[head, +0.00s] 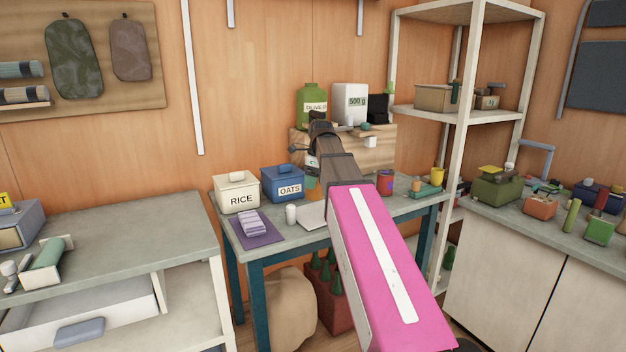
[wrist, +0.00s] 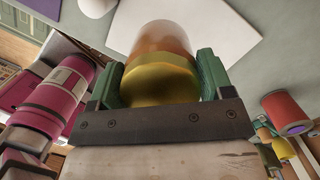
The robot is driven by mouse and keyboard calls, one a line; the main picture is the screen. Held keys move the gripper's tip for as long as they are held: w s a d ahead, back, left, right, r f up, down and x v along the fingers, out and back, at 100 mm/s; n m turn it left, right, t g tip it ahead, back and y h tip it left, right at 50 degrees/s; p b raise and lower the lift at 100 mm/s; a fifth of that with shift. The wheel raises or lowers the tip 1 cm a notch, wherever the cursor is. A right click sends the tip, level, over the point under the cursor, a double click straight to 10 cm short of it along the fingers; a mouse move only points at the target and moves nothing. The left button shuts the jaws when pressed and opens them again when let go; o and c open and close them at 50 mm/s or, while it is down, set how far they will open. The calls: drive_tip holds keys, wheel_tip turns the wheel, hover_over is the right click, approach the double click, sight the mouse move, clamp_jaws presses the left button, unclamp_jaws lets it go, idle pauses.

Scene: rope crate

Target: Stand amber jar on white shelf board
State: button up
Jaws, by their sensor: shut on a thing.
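My gripper (wrist: 160,78) is shut on the amber jar (wrist: 165,38), its green fingers on either side of the jar's gold lid. The jar's amber body points away from the wrist camera, over the white shelf board (wrist: 228,28). Whether the jar touches the board cannot be told. In the head view the board (head: 312,216) lies flat on the grey table, partly hidden behind my arm. A small orange part of the jar (head: 312,183) shows left of my arm; the rest of the jar and most of the gripper are hidden.
On the table (head: 272,241) stand a RICE box (head: 237,195), an OATS box (head: 282,185) and a small white cylinder (head: 291,214) close left of the board. A purple mat (head: 256,236) lies at the front left. A red can (head: 385,183) and yellow cup stand right. A wooden riser is behind.

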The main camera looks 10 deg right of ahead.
sight(314, 195)
drive_tip(key=shift+f, duration=2.8)
drive_tip(key=shift+f, duration=0.45)
drive_tip(key=o, duration=1.2)
drive_tip(key=r, duration=0.3)
drive_tip(key=d+r, duration=0.1)
drive_tip(key=r, duration=0.6)
drive_tip(key=shift+s+d+r, duration=0.25)
drive_tip(key=shift+s+r, duration=0.05)
drive_tip(key=shift+s, duration=0.05)
